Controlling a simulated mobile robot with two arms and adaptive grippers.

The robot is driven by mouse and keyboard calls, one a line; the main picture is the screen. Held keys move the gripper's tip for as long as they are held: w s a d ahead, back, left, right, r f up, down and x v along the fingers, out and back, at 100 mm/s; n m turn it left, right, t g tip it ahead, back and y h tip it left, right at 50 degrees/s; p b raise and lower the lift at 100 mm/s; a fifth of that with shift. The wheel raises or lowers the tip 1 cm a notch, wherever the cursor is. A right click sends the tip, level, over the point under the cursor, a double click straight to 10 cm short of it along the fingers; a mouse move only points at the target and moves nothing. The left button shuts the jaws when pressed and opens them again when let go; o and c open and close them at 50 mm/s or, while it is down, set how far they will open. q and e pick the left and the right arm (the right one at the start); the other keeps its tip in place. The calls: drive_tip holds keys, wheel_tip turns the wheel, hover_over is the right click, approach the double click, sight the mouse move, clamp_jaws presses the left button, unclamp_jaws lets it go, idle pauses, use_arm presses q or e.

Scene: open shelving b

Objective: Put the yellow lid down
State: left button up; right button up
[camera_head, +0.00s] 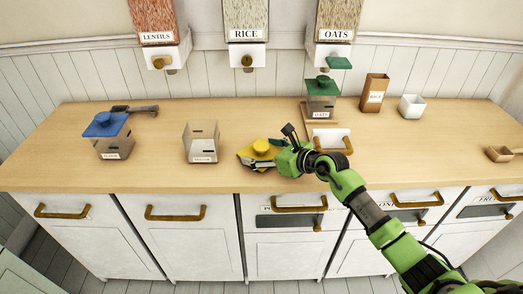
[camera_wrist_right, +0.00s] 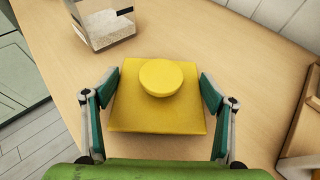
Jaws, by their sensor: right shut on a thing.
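The yellow lid (camera_head: 262,148) is square with a round knob. It is at the front middle of the wooden counter, right of an open clear jar (camera_head: 201,143). My right gripper (camera_head: 262,154) reaches it from the right. In the right wrist view the lid (camera_wrist_right: 158,110) lies between the two fingers of my right gripper (camera_wrist_right: 158,92), which press on its opposite sides. The lid looks about level and at or just above the counter; I cannot tell if it touches. The jar also shows in the right wrist view (camera_wrist_right: 108,27). My left gripper is not in view.
A jar with a blue lid (camera_head: 103,125) stands at the left, with a dark tool (camera_head: 134,109) behind it. A jar with a green lid (camera_head: 321,87) stands back right, near a wooden box (camera_head: 374,93) and white cup (camera_head: 411,106). Bare counter (camera_head: 225,115) lies behind the yellow lid.

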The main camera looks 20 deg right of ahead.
drive_tip(key=shift+f, duration=0.15)
drive_tip(key=o, duration=1.1)
drive_tip(key=b+v, duration=0.2)
drive_tip(key=v, duration=0.8)
drive_tip(key=shift+s+d, duration=0.2)
drive_tip(key=shift+s, duration=0.1)
drive_tip(key=shift+s+d+r, duration=0.3)
drive_tip(key=shift+s+r, duration=0.2)
